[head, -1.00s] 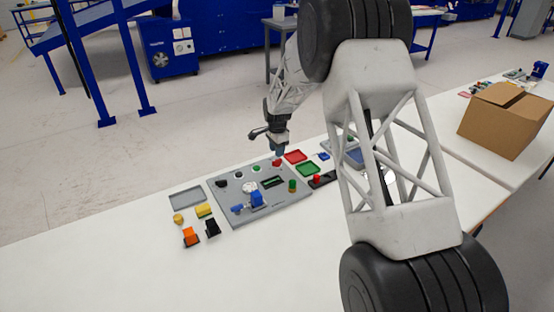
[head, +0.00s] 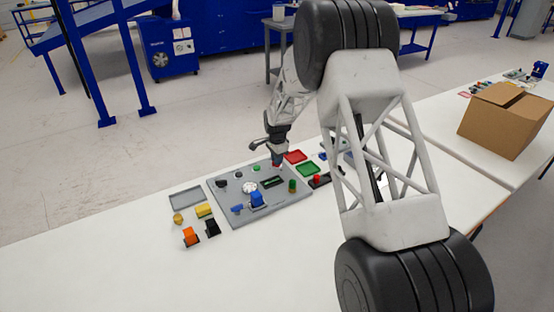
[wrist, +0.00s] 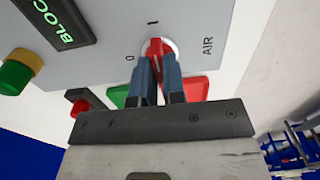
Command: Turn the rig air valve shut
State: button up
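The air valve is a red knob (wrist: 156,47) on a pale round base in the wrist view, between the "0" and "I" marks and beside the word AIR. Its handle points roughly toward "I". My gripper (wrist: 157,62) has its two blue-grey fingertips at the knob, one on either side of the handle. The gap between the fingers is narrow. I cannot tell whether they press on the handle. In the head view my gripper (head: 277,163) is down at the back right edge of the grey rig panel (head: 225,205), and it mostly hides the knob.
Red (head: 295,156) and green (head: 308,169) trays lie right of the panel. A green-topped post (head: 292,186) and a blue part (head: 256,199) stand on it. A grey tray (head: 185,198) and small parts lie left. The front of the table is clear.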

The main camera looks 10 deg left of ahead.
grip_shut()
jog(key=shift+n, duration=0.4)
jog(key=n, duration=0.7)
jog(key=shift+n, duration=0.4)
jog(key=n, duration=0.4)
jog(key=shift+n, duration=0.3)
jog(key=n, duration=0.4)
jog(key=shift+n, duration=0.4)
